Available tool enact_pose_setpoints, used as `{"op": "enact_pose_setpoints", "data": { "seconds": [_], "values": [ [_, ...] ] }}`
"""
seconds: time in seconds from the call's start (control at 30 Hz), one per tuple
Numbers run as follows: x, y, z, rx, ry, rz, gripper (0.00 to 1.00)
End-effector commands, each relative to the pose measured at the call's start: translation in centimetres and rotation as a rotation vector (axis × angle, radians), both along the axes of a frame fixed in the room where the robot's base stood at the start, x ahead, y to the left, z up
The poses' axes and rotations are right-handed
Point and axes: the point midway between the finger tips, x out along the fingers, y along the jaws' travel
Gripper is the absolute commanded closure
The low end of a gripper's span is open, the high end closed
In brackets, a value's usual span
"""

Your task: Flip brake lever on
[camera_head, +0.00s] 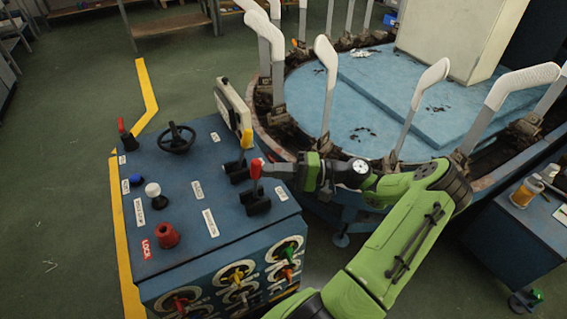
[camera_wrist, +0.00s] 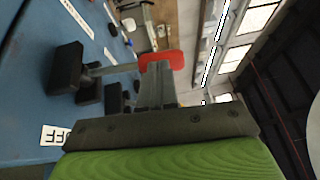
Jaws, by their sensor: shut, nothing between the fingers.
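A red-handled lever (camera_head: 255,182) stands on the right side of the blue control console (camera_head: 175,245), its shaft rising from a black base. A yellow-handled lever (camera_head: 243,155) stands just behind it. I cannot read which label names the brake. My gripper (camera_head: 266,168) is shut and empty, right beside the red handle. In the wrist view, my gripper's fingertips (camera_wrist: 158,68) overlap the lower left part of the red handle (camera_wrist: 175,59); I cannot tell whether they touch. A white label reading "FF" (camera_wrist: 50,136) is partly hidden by my gripper.
Another red-handled lever (camera_head: 122,134), a black handwheel (camera_head: 176,138), a red LOCK knob (camera_head: 167,236) and a white knob (camera_head: 153,190) stand on the console. Coloured rotary switches (camera_head: 237,276) line its front. A round machine with upright white sock forms (camera_head: 326,70) stands behind my arm.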

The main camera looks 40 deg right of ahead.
Motion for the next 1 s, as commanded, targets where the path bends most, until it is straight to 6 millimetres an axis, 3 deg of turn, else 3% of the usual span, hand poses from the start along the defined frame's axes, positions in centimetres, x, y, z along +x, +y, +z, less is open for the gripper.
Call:
{"op": "enact_pose_setpoints", "data": {
  "seconds": [0.1,0.5,1.0],
  "values": [
    [0.3,1.2,1.1,-0.096,0.03,0.004,1.0],
    [1.2,4.2,1.3,-0.363,0.106,0.003,1.0],
    [1.6,5.5,1.1,-0.464,0.136,0.002,1.0]
  ]
}}
